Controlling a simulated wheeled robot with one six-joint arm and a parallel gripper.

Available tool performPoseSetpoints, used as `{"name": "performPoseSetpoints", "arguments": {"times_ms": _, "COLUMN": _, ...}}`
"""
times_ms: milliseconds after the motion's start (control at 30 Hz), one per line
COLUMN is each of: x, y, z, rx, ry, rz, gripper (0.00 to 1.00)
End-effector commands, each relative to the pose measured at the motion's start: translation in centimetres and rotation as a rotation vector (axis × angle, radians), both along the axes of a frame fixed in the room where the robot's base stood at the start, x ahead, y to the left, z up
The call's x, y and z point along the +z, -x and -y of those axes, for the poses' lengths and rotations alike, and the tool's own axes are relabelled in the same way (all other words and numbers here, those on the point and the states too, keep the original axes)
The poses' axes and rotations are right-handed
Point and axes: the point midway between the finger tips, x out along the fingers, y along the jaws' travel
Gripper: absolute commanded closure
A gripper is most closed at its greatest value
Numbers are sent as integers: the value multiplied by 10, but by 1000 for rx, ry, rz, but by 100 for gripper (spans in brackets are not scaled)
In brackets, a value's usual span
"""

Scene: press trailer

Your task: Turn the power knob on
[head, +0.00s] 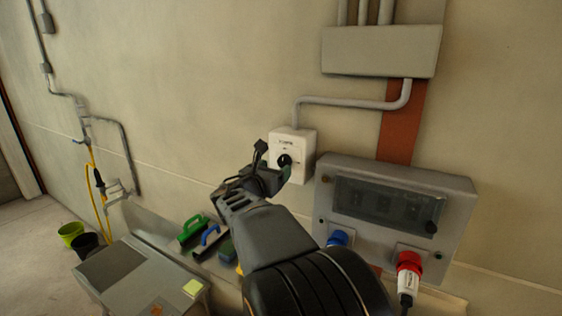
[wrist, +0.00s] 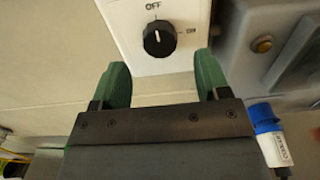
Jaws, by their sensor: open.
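The power knob (wrist: 159,39) is a black round dial on a white wall box (wrist: 125,15). In the wrist view the word OFF shows above it and another mark, too small to read surely, to its right. The knob's white line points up, toward OFF. In the head view the white box (head: 305,143) hangs on the wall, and the knob (head: 284,160) is partly hidden by my gripper (head: 275,168). In the wrist view my gripper (wrist: 162,82) is open, its green fingertips apart just below the knob and not touching it.
A grey electrical panel (head: 395,180) with a red plug (head: 409,262) and a blue plug (head: 340,238) is right of the box. A grey conduit (head: 350,102) runs above it. Green and blue-handled tools (head: 205,235) lie lower left.

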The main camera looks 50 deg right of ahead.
Motion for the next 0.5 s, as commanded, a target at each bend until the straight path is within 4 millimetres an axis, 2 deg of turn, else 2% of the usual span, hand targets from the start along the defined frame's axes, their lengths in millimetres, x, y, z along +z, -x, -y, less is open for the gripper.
{"name": "performPoseSetpoints", "arguments": {"times_ms": 33, "x": 2, "y": -1, "z": 9, "rx": -4, "ry": -1, "rz": -1, "gripper": 31}}
{"name": "performPoseSetpoints", "arguments": {"times_ms": 200, "x": 1, "y": -7, "z": 29, "rx": -2, "ry": -1, "rz": -1, "gripper": 31}}
{"name": "performPoseSetpoints", "arguments": {"times_ms": 500, "x": 0, "y": -10, "z": 43, "rx": 0, "ry": -1, "rz": 1, "gripper": 31}}
